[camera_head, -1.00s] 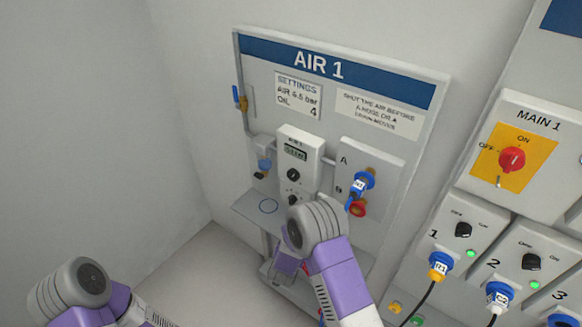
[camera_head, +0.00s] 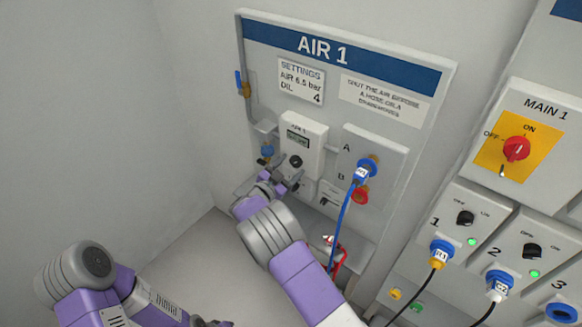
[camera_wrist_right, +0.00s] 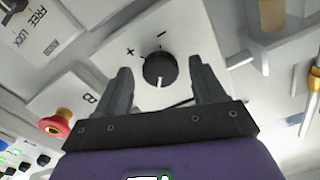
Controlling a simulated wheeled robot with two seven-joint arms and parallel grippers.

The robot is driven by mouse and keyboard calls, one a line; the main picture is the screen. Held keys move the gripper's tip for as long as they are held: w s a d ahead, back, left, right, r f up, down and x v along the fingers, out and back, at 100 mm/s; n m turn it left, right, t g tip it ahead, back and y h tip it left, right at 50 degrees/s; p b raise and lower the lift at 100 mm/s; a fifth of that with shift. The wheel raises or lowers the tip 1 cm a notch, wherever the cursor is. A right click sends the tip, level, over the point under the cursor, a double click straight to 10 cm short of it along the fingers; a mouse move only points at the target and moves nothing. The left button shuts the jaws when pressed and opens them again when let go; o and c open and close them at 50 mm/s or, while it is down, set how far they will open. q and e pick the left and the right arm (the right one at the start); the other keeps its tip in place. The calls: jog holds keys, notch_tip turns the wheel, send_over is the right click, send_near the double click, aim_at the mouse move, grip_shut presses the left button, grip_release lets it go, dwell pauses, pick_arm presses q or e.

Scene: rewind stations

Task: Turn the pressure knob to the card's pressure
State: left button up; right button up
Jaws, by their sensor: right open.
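The settings card (camera_head: 300,82) on the AIR 1 panel reads AIR 6.5 bar, OIL 4. Below it is a white regulator box with a small display (camera_head: 298,138), too small to read, and the black pressure knob (camera_head: 296,160). My right gripper (camera_head: 279,181) is open, with its fingers just below that knob. In the right wrist view a round black knob (camera_wrist_right: 160,68) with + and − marks lies between and beyond the open fingers, apparently untouched. I cannot tell surely which knob it is. My left arm is at bottom left; its gripper is barely seen at the bottom edge.
To the right is a plate with ports A and B, a blue plug (camera_head: 366,171) with its hose, and a red fitting (camera_head: 360,196). A blue-handled valve (camera_head: 242,84) is at left. The MAIN 1 switch (camera_head: 516,149) and cabled sockets stand further right.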

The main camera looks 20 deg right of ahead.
jog(key=shift+w+d, duration=0.25)
jog(key=shift+d, duration=0.1)
jog(key=c, duration=1.1)
jog(key=shift+o, duration=0.2)
jog(key=shift+f+m+b, duration=0.1)
jog(key=shift+m+b, duration=0.4)
jog(key=shift+b, duration=0.35)
jog(key=m+b, duration=0.8)
jog(key=b, duration=0.2)
jog(key=shift+w, duration=0.1)
jog(key=shift+a+r+m+b, duration=0.1)
jog(key=shift+r+m+b, duration=0.1)
jog(key=shift+m+b, duration=0.85)
jog(key=o, duration=1.1)
jog(key=shift+c, duration=0.2)
